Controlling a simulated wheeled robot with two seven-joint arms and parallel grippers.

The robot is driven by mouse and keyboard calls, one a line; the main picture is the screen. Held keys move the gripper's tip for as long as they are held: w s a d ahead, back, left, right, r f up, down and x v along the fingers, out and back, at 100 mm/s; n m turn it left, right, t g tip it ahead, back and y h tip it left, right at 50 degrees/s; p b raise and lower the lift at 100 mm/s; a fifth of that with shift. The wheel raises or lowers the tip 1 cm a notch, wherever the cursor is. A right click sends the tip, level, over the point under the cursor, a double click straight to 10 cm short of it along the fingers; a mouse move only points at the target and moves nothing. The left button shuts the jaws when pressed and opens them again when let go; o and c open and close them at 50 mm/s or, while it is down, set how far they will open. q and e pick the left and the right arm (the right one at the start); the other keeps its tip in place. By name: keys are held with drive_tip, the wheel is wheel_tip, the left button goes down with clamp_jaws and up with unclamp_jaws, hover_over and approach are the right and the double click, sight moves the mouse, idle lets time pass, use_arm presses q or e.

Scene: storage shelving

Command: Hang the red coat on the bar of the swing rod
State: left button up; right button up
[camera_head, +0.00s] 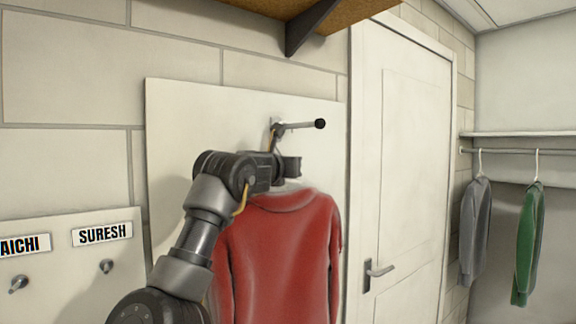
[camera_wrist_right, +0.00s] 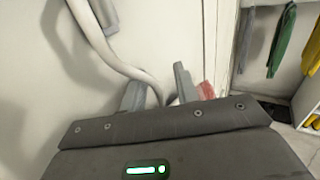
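The red coat (camera_head: 275,250) hangs upright in front of the pale wall panel. My right gripper (camera_head: 287,172) is at its collar; its fingertips are hidden in the head view. In the right wrist view its fingers (camera_wrist_right: 158,92) are around the pale curved hanger (camera_wrist_right: 118,62), and a bit of red cloth shows beside them. The swing rod (camera_head: 298,126) sticks out from the panel to the right, with a black knob at its end. It is above my right gripper and apart from the coat. My left gripper is not in view.
A wooden shelf (camera_head: 350,14) with a dark bracket is above the rod. A white door (camera_head: 415,150) is to the right. A grey coat (camera_head: 475,230) and a green coat (camera_head: 528,245) hang on a rail farther right. A lower-left panel has name labels and pegs.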

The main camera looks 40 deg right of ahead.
drive_tip(key=shift+f, duration=0.25)
drive_tip(key=shift+s+a+f+b, duration=0.1)
drive_tip(key=shift+s+a+b, duration=0.05)
drive_tip(key=shift+a+b, duration=0.4)
drive_tip(key=b+v, duration=0.4)
drive_tip(key=v, duration=0.5)
drive_tip(key=shift+s+a+r, duration=0.25)
drive_tip(key=shift+s+r, duration=0.05)
drive_tip(key=shift+r, duration=0.1)
drive_tip(key=shift+w, duration=0.1)
